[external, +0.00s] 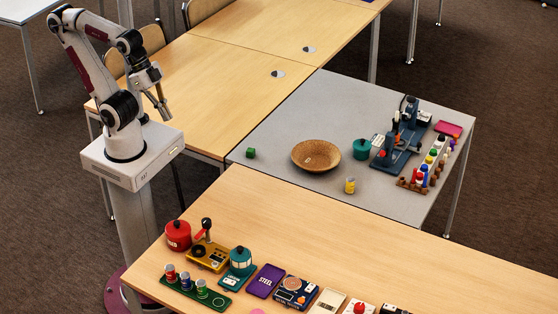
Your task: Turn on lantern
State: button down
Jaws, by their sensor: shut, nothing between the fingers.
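A teal, rounded object with a pale band and a dark top, which looks like the lantern (241,258), stands upright on a teal base on the near wooden table. It is too small to tell whether it is lit or where its switch is. My gripper (165,114) is shut and empty, pointing down in the air at the upper left. It is well apart from the lantern and touches nothing.
A brown bowl (316,155) sits on the grey table (275,125). The near table's (350,240) middle is clear.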

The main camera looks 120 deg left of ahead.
jog(key=shift+d, duration=0.1)
jog(key=w+d+f+m+g, duration=0.1)
jog(key=w+d+f+g, duration=0.1)
jog(key=w+d+f, duration=0.95)
jog(key=w+d+f+m+g, duration=0.1)
jog(key=w+d+f+g, duration=0.1)
jog(key=w+d+f, duration=1)
jog(key=w+r+n+t, duration=0.2)
jog(key=w+r, duration=0.2)
jog(key=w, duration=0.7)
